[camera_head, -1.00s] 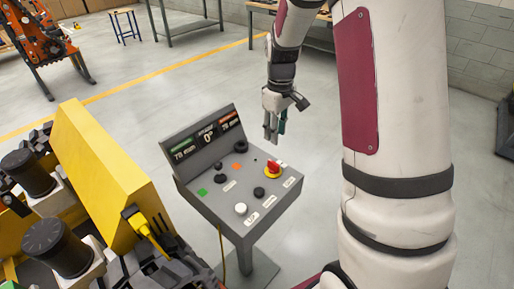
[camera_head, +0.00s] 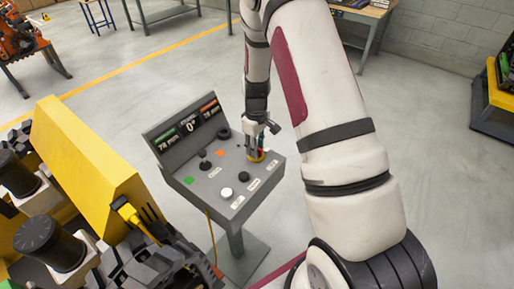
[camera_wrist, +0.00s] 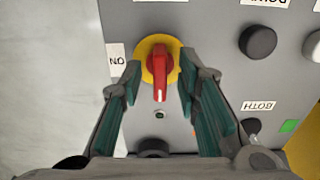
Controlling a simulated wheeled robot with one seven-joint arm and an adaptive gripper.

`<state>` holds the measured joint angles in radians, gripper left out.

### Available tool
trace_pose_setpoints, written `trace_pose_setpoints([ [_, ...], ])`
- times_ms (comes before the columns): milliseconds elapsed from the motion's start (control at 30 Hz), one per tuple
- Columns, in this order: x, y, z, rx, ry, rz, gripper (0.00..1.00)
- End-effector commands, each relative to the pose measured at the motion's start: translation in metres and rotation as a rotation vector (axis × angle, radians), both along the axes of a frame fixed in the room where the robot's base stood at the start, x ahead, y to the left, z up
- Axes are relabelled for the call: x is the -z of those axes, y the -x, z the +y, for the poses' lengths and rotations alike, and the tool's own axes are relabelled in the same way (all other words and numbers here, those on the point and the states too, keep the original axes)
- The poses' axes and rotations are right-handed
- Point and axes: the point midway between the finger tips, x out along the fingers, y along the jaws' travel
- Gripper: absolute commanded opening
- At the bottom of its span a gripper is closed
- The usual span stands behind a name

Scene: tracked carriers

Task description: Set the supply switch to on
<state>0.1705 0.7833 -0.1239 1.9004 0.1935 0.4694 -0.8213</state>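The supply switch is a red handle (camera_wrist: 159,75) on a round yellow base (camera_wrist: 150,50), on the grey control panel (camera_wrist: 210,30). In the wrist view the handle points down the picture, and an upside-down "ON" label (camera_wrist: 116,60) lies to its left. My gripper (camera_wrist: 160,66) is open, with one green-padded finger on each side of the switch and gaps to the handle.
A yellow machine (camera_head: 85,155) with black parts stands left of the panel (camera_head: 205,195). Open floor (camera_head: 400,160) lies to the right.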

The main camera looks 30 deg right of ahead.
Motion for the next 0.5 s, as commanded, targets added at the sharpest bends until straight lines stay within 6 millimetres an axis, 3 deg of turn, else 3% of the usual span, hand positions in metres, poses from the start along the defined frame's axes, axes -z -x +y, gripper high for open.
trace_pose_setpoints([
  [367, 0.0069, -0.0002, 0.0, 0.001, 0.0, -0.001, 0.3],
  [400, 0.0068, -0.0002, 0.0001, 0.001, 0.0, -0.001, 0.28],
  [500, 0.0068, -0.0002, 0.0001, 0.001, 0.0, -0.001, 0.05],
])
